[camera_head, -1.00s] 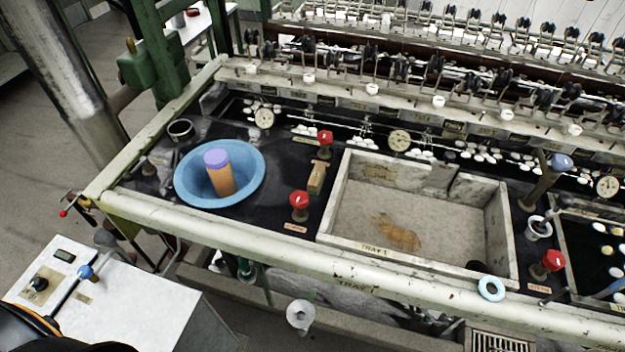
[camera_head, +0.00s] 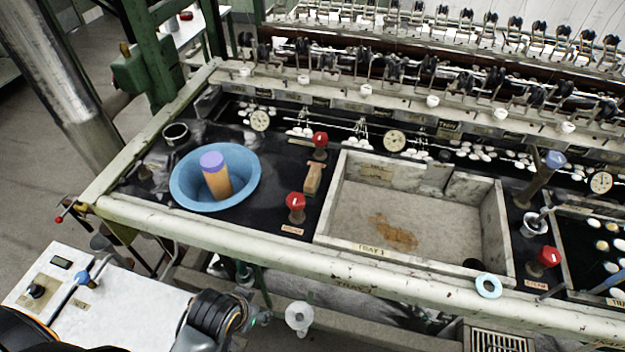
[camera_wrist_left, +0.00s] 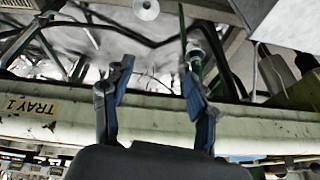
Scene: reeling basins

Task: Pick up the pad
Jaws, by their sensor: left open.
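My left gripper (camera_wrist_left: 155,90) is open in the left wrist view, with two blue-tipped fingers apart and nothing between them. The cream front rail lies behind the fingers. In the head view part of my left arm shows at the bottom, in front of the basin bench. I cannot tell for sure which thing is the pad. A flat brown patch (camera_head: 394,232) lies in the grey tray (camera_head: 335,190). A small tan block (camera_head: 313,178) lies between two red-topped valves. My right gripper is not in view.
A blue bowl (camera_head: 183,188) holds an orange cylinder (camera_head: 217,180) with a purple top. Red knobs (camera_head: 295,201) stand up from the bench. A light blue ring (camera_head: 488,286) sits by the front rail (camera_head: 250,245). A white control box (camera_head: 110,300) stands at lower left.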

